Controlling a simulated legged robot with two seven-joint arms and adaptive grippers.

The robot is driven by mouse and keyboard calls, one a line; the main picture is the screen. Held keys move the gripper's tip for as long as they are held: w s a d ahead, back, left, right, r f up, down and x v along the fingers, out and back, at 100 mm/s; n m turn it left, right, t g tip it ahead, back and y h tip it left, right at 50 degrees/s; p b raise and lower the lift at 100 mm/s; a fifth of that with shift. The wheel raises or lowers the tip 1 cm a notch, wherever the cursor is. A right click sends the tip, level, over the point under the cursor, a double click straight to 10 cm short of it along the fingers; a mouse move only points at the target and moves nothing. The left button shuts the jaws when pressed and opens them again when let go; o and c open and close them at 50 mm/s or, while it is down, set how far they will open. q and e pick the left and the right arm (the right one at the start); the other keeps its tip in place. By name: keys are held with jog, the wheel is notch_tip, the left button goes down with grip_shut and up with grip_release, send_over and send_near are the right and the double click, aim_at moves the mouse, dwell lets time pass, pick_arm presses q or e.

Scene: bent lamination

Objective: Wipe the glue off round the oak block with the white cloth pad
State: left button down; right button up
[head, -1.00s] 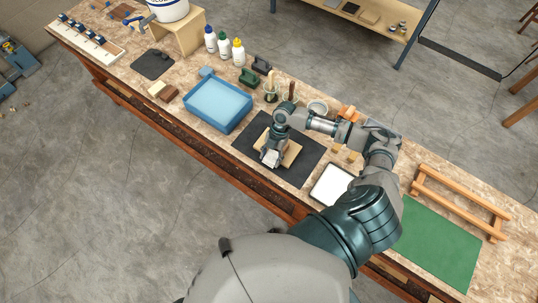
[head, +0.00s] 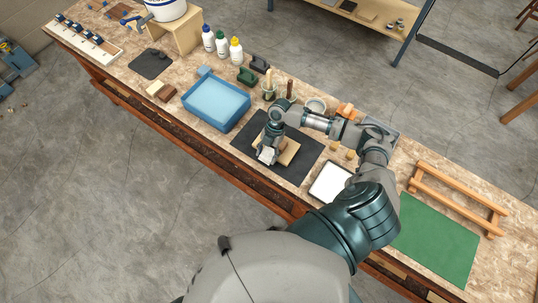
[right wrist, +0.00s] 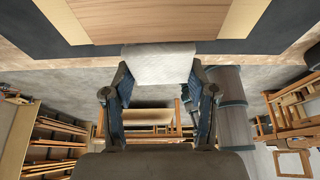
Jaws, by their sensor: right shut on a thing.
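My right gripper (head: 268,152) is over the left front part of a pale wooden board on the black mat (head: 305,172). It is shut on the white cloth pad (head: 265,156). In the right wrist view the pad (right wrist: 158,60) spans the two fingertips (right wrist: 158,75), its far edge against or just beside the near edge of a brown wood piece (right wrist: 140,22), likely the oak block. Lighter wood (right wrist: 50,18) shows at both sides of that piece. In the head view my arm hides most of the block. I cannot make out any glue. My left gripper is not in view.
A blue tray (head: 217,121) stands left of the mat. Brushes in jars and a white pot (head: 316,105) are behind it. A white panel in a dark frame (head: 330,182), a green mat (head: 437,240) and a wooden rack (head: 460,198) lie to the right.

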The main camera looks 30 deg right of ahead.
jog(key=shift+w+a, duration=0.25)
jog(key=shift+w, duration=0.3)
jog(key=shift+w+a+b, duration=0.3)
jog(key=shift+w, duration=0.4)
jog(key=r+p, duration=0.1)
jog(key=a+r+p, duration=0.1)
jog(key=r+p, duration=0.1)
jog(key=p, duration=0.1)
jog(key=shift+s+a+r, duration=0.1)
jog(key=shift+s+a, duration=0.15)
jog(key=shift+s, duration=0.1)
notch_tip(320, 180, up, 5)
jog(key=p, duration=0.4)
jog(key=shift+r+p, duration=0.8)
jog(key=shift+r, duration=0.1)
